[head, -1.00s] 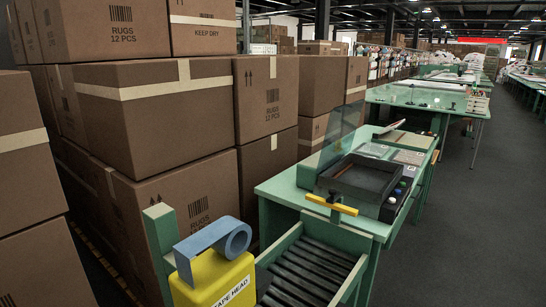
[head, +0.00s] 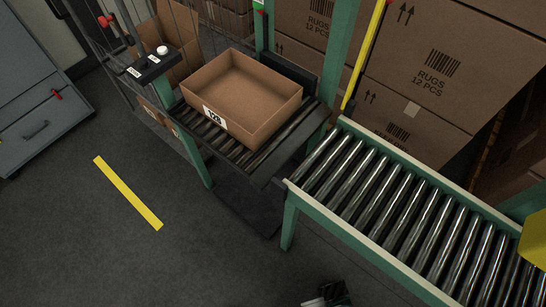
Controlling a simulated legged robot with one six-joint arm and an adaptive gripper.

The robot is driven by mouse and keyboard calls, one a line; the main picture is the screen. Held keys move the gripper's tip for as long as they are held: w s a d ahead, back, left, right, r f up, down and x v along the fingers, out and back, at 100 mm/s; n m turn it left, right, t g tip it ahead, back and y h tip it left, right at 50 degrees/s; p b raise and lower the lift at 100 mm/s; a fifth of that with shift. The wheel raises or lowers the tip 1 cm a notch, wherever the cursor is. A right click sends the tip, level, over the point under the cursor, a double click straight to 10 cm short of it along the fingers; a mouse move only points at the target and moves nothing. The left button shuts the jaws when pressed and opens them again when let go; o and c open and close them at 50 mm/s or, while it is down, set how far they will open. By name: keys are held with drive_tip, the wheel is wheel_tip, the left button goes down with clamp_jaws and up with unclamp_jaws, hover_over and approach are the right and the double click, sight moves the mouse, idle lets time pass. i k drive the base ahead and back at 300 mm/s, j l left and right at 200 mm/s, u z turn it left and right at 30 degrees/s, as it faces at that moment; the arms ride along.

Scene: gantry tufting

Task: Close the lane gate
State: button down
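A yellow bar (head: 366,50) stands steeply tilted beside a green post, at the joint between two roller lanes; it may be the lane gate, but I cannot tell for sure. Its top is cut off by the picture edge. The long roller lane (head: 400,205) runs to the lower right. The short roller section (head: 215,140) carries an open cardboard box (head: 270,82) with a white number label. At the bottom edge, a dark and pale tip (head: 328,296), probably my gripper, shows in part, well below the lanes. Its fingers cannot be made out.
Stacked rug cartons (head: 430,65) stand behind the long lane. A control box (head: 150,65) with a white button sits left of the open box. A grey cabinet (head: 35,95) stands at far left. The floor with a yellow stripe (head: 127,193) is clear at lower left.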

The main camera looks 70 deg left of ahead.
sight(377, 15)
drive_tip(key=u, duration=2.4)
drive_tip(key=i+j+z, duration=0.1)
drive_tip(key=i, duration=0.4)
